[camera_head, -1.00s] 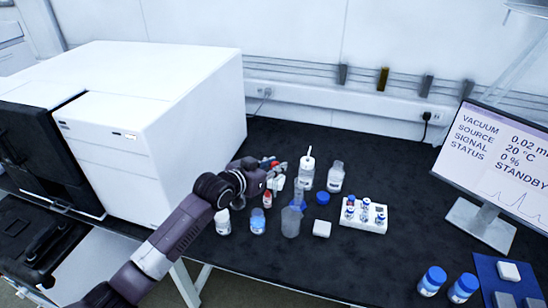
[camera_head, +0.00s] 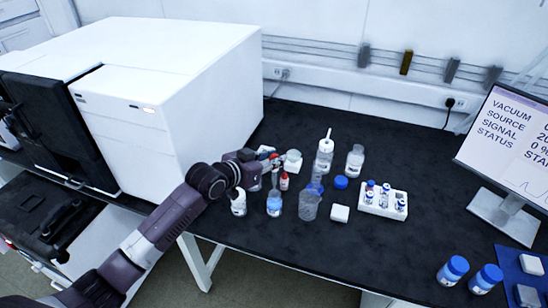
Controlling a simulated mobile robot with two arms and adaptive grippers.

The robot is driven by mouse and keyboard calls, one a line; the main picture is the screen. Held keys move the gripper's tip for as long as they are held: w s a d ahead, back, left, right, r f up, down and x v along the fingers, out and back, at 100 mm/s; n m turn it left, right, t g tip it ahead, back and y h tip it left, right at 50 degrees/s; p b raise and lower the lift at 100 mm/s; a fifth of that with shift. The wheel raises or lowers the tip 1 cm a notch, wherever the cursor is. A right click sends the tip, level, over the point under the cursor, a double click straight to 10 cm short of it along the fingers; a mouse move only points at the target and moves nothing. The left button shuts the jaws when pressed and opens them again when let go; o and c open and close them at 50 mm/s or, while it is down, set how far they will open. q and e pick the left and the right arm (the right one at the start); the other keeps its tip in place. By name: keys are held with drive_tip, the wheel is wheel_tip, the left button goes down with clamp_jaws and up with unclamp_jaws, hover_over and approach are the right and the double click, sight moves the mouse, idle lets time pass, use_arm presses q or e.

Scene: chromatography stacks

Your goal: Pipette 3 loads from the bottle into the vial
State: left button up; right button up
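My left gripper (camera_head: 273,164) is above the small bottles at the middle of the bench. Its fingers are small and dark against the clutter, and I cannot tell whether they are open or hold a pipette. A clear bottle with blue liquid (camera_head: 274,204) stands upright just below it. A small red-topped bottle (camera_head: 284,182) stands close by on the right. A white rack (camera_head: 385,211) at the right holds several small vials (camera_head: 370,191) with blue or red on top. Which vial is the task's is not clear. My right gripper is not in view.
A clear beaker (camera_head: 310,206) with a blue item at it, a white wash bottle (camera_head: 325,155), a clear bottle (camera_head: 355,161), a blue cap (camera_head: 341,183) and a white block (camera_head: 339,213) crowd the area. A large white instrument (camera_head: 170,90) stands left.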

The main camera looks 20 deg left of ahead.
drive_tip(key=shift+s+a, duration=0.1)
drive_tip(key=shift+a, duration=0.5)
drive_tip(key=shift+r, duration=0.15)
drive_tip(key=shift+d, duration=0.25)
use_arm(q)
drive_tip(key=shift+p, duration=0.55)
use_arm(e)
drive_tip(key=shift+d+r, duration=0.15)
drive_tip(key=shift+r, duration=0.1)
use_arm(q)
drive_tip(key=shift+f, duration=0.1)
drive_tip(key=shift+c, duration=0.4)
clamp_jaws()
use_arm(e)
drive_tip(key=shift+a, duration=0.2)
